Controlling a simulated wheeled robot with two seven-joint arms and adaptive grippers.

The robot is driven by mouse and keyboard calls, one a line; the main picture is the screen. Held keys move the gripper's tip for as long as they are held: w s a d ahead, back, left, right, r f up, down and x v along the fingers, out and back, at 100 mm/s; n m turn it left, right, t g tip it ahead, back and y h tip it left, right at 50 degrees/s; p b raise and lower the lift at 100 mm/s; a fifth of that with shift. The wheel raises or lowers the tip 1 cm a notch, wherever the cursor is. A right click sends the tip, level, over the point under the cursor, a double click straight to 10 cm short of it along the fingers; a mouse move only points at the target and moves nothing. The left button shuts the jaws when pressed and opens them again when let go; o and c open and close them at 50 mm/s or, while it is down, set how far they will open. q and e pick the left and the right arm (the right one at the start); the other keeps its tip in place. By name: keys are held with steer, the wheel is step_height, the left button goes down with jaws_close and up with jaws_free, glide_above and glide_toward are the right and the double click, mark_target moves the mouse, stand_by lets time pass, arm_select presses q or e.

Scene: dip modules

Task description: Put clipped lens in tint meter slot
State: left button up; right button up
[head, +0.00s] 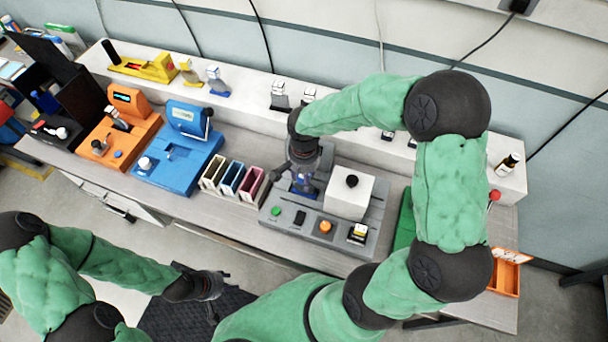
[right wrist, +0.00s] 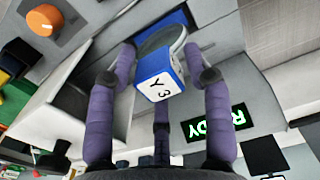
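My right gripper (head: 301,184) is over the left part of the grey device (head: 284,225). In the right wrist view its purple fingers (right wrist: 160,52) close around the sides of a blue clip (right wrist: 158,72) with a white face marked "Y 3". A round, grey-rimmed lens (right wrist: 163,38) shows beyond the clip. A green READY display (right wrist: 215,122) glows on the device beside it. The slot is hidden under the clip and fingers, so I cannot tell whether the lens is inside it. My left gripper (head: 216,295) is empty, fingers apart, low in front of the bench.
The grey device carries a white block with a black knob (head: 349,196) and an orange knob (head: 325,227), close to my right gripper. A rack of coloured slots (head: 233,180), a blue device (head: 180,150) and an orange device (head: 120,128) stand to the left. Other clips (head: 279,95) stand on the back shelf.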

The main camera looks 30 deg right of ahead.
stand_by(0.3)
steer(key=shift+r, duration=0.2)
step_height(320, 180, up, 12)
steer(key=p, duration=0.2)
stand_by(0.4)
